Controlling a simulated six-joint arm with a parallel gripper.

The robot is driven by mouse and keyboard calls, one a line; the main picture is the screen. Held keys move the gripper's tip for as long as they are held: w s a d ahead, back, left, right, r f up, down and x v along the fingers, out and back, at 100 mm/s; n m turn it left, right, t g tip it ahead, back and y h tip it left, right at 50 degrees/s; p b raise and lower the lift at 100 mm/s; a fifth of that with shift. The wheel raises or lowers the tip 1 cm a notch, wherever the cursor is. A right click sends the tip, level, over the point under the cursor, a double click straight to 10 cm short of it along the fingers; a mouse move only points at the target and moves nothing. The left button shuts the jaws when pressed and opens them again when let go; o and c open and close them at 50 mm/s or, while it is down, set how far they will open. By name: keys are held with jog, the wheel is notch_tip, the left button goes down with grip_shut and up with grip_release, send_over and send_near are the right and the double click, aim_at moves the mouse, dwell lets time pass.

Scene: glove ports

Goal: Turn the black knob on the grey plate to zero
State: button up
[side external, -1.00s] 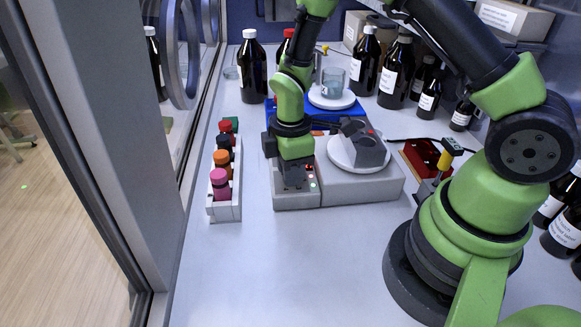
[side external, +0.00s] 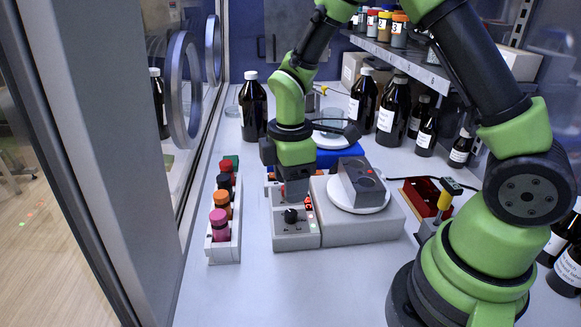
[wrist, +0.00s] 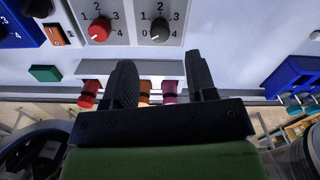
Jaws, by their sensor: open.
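The grey plate (side external: 294,241) lies flat, with the black knob (side external: 290,216) near its front. My gripper (side external: 296,196) is above the plate, apart from the black knob. In the wrist view my gripper (wrist: 158,62) is open and empty, its two fingers below the knob in the picture.
A white rack (side external: 226,246) of capped vials stands left of the plate. A grey stirrer base with a white disc (side external: 349,206) and a dark block (side external: 363,183) is at the right. A blue unit (side external: 338,156) and brown bottles (side external: 253,105) stand behind. The front bench is clear.

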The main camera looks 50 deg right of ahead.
jog(key=shift+r, duration=1.65)
notch_tip(320, 180, up, 12)
jog(key=m+t+y, duration=0.1)
jog(key=m+t, duration=0.3)
jog(key=m, duration=0.4)
send_over(291, 212)
jog(key=s, duration=0.7)
jog(key=s+a+r+m+t+y, duration=0.1)
jog(key=s+r+m+t, duration=0.2)
jog(key=s+m, duration=0.4)
jog(key=shift+s+a+r+m, duration=0.3)
jog(key=shift+s+a+r, duration=0.1)
jog(key=shift+s, duration=0.2)
